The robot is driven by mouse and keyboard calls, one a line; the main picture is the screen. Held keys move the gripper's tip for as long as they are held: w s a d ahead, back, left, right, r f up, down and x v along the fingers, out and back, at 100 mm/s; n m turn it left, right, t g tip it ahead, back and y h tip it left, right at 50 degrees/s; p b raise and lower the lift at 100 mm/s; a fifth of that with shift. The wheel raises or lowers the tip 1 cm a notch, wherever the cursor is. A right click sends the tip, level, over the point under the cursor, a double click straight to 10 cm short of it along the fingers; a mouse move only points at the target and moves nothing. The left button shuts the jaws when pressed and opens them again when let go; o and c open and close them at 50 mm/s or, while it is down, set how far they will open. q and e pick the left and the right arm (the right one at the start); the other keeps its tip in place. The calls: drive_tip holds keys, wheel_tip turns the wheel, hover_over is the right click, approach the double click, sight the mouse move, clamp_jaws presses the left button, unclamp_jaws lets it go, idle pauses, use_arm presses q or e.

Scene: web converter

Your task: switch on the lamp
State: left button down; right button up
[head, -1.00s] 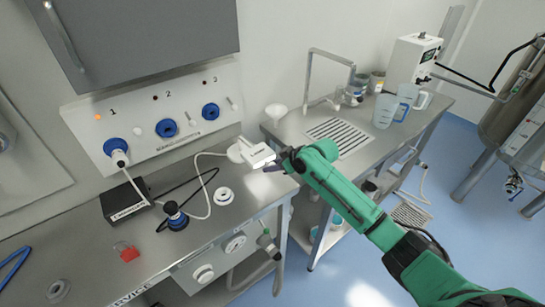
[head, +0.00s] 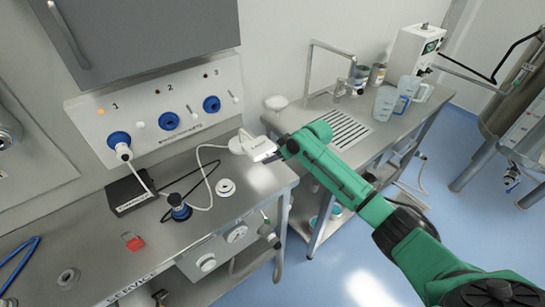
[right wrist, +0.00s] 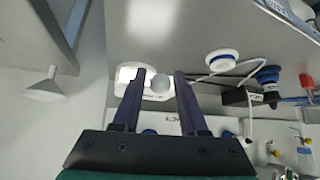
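The lamp appears to be the white device (head: 253,146) with a white cable, near the right end of the service bench. In the right wrist view, it shows as a white body with a rounded knob-like part (right wrist: 160,86). My right gripper (head: 276,155) is at the right side of this device. Its two dark fingers (right wrist: 160,78) are apart, with the rounded part showing between their tips. I cannot tell whether they touch it. A bright patch lies on the bench below the device; I cannot tell whether the lamp casts it. My left gripper is out of view.
A wall panel (head: 160,112) has blue sockets and an orange light at 1. A black box (head: 129,194), a blue-black plug (head: 179,208), a white ring (head: 226,187) and a red block (head: 132,241) sit on the bench. A sink counter (head: 374,148) with jugs stands right.

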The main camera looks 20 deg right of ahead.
drive_tip(key=b+v, duration=0.3)
drive_tip(key=v, duration=1.1)
drive_tip(key=shift+r, duration=0.3)
drive_tip(key=shift+d+f, duration=0.1)
